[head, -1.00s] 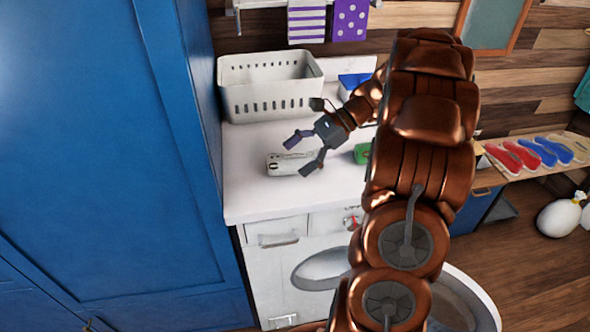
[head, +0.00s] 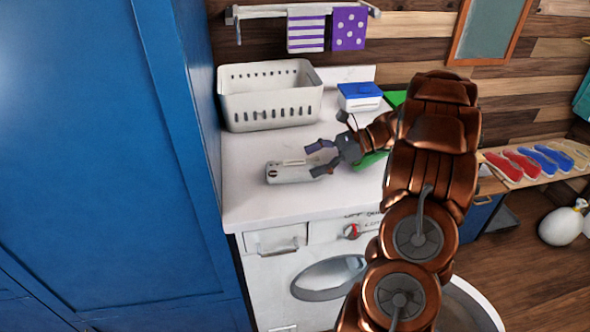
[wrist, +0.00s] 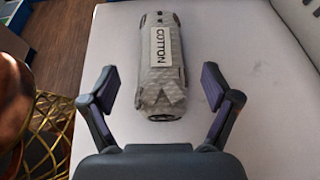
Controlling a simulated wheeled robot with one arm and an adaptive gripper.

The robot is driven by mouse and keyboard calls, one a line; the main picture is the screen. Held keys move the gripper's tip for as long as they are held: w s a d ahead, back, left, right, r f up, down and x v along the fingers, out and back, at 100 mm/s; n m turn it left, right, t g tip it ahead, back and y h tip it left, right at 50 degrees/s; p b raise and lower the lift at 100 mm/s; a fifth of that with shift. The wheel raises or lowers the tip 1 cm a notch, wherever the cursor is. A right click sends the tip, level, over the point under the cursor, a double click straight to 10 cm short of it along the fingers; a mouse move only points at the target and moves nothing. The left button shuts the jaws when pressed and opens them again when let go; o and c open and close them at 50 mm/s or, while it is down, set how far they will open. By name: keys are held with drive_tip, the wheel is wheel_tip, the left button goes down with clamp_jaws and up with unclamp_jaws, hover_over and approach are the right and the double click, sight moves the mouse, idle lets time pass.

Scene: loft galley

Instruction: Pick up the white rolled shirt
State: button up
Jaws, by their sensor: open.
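The white rolled shirt (head: 292,172) lies on the white counter above the washing machine, its long side running left to right in the head view. In the wrist view the roll (wrist: 160,85) is pale and textured, with a label reading COTTON, and points away from me. My gripper (head: 316,160) is open at the right end of the roll in the head view. In the wrist view its fingers (wrist: 163,88) stand apart on either side of the roll's near end, with gaps on both sides. Whether the fingertips are level with the roll is hard to tell.
A white slotted basket (head: 270,118) stands behind the roll. A white box with a blue lid (head: 360,96) and green items (head: 372,160) are near my arm. A tall blue cabinet (head: 165,150) borders the counter's left side. The counter front (head: 255,208) is clear.

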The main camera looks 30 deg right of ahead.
sight(294, 171)
drive_tip(key=p+x, duration=0.1)
drive_tip(key=x, duration=0.3)
drive_tip(key=shift+w, duration=0.15)
drive_tip(key=c, duration=1.3)
